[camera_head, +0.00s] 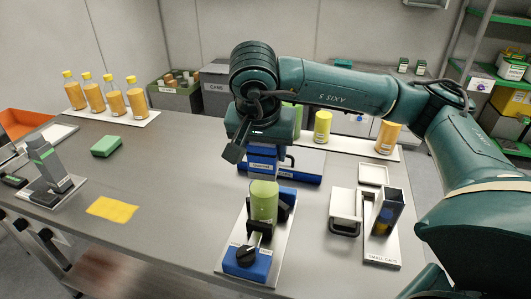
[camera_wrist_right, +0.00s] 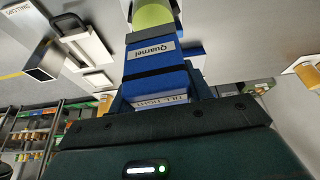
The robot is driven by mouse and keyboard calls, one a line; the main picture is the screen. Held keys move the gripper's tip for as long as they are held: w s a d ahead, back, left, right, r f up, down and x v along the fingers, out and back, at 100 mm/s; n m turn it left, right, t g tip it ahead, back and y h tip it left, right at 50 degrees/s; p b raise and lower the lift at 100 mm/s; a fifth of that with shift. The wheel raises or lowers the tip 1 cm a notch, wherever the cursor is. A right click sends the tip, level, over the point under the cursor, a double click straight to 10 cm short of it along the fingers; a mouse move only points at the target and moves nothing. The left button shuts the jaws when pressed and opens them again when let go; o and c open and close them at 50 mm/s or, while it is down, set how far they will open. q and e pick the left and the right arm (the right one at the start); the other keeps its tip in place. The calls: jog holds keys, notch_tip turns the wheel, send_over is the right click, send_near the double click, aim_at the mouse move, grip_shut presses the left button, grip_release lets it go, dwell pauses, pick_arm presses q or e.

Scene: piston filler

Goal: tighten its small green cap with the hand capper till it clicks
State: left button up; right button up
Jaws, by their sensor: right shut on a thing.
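My right gripper (camera_head: 262,140) is shut on a blue hand capper (camera_head: 262,158), which points down. The capper also shows in the right wrist view (camera_wrist_right: 153,65), with a "Quarnel" label. A light green bottle (camera_head: 264,202) stands upright in a clamp with black jaws and a blue front block (camera_head: 247,262). The bottle shows just beyond the capper in the wrist view (camera_wrist_right: 152,14). The capper appears above the bottle's top, but I cannot tell whether they touch. The small green cap is hidden or not visible. My left gripper is not in view.
A small-caps holder (camera_head: 383,250) and a white handled box (camera_head: 345,209) stand right of the clamp. A yellow bottle (camera_head: 322,127) and an orange one (camera_head: 387,137) stand behind. A yellow cloth (camera_head: 112,209) and green sponge (camera_head: 106,146) lie left. The table between is clear.

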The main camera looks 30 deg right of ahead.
jog(key=shift+a+n+t+y+b, duration=0.1)
jog(key=shift+n+t+y+b, duration=0.5)
jog(key=shift+n+b, duration=1.05)
jog(key=shift+n+p, duration=0.35)
jog(key=shift+n, duration=0.4)
jog(key=shift+f+n+y+b, duration=0.1)
jog(key=shift+n+y+b, duration=0.4)
jog(key=shift+n, duration=0.3)
jog(key=shift+w+a+n+y, duration=0.1)
jog(key=shift+n+y, duration=0.2)
jog(key=shift+n, duration=0.6)
jog(key=shift+b, duration=0.55)
jog(key=m+h, duration=0.1)
jog(key=m, duration=0.2)
jog(key=shift+m, duration=0.3)
